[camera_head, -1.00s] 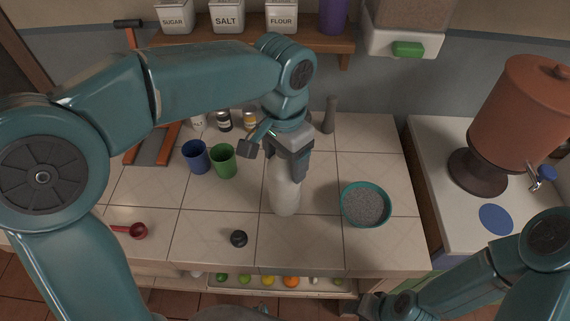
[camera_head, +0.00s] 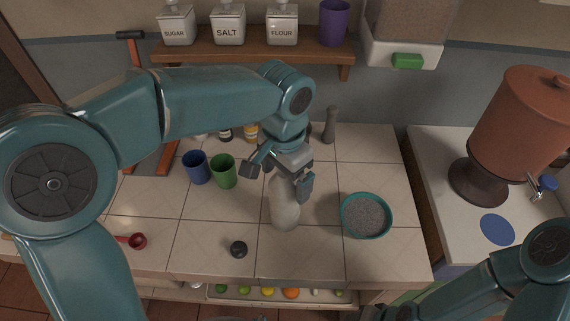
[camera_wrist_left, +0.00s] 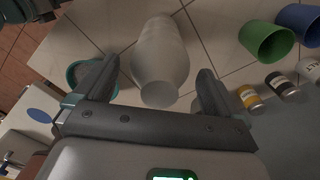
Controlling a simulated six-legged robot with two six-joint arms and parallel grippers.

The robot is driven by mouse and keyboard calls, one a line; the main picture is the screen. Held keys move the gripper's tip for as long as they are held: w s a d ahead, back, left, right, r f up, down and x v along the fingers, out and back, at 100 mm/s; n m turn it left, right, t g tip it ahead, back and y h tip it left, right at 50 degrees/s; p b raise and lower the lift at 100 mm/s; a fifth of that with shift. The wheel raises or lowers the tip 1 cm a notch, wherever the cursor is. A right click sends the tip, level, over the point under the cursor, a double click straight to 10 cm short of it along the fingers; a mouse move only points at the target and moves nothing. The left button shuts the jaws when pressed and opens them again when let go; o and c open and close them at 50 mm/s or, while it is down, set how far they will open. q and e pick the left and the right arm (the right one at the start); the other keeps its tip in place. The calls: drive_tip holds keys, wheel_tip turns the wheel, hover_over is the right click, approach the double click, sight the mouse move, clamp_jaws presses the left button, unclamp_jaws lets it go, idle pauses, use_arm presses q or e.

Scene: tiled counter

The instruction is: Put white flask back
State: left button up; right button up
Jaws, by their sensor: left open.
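The white flask (camera_head: 285,208) stands on the tiled counter, left of the teal bowl. My left gripper (camera_head: 278,178) is open at the upper part of the flask, with one finger on either side in the head view. The left wrist view shows the flask (camera_wrist_left: 158,55) between the two spread fingers of my left gripper (camera_wrist_left: 158,72), with visible gaps on both sides. The flask's upper end is partly hidden by the gripper in the head view. My right arm comes in at the bottom right; its gripper is cut off by the bottom edge.
A teal bowl of grey grains (camera_head: 366,216) stands to the right. Green (camera_head: 223,172) and blue (camera_head: 196,167) cups stand to the left. Small bottles and a grey pestle-like object (camera_head: 330,125) stand behind.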

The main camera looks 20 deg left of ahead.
use_arm(q)
wheel_tip(320, 180, up, 12)
drive_tip(key=shift+p, duration=0.45)
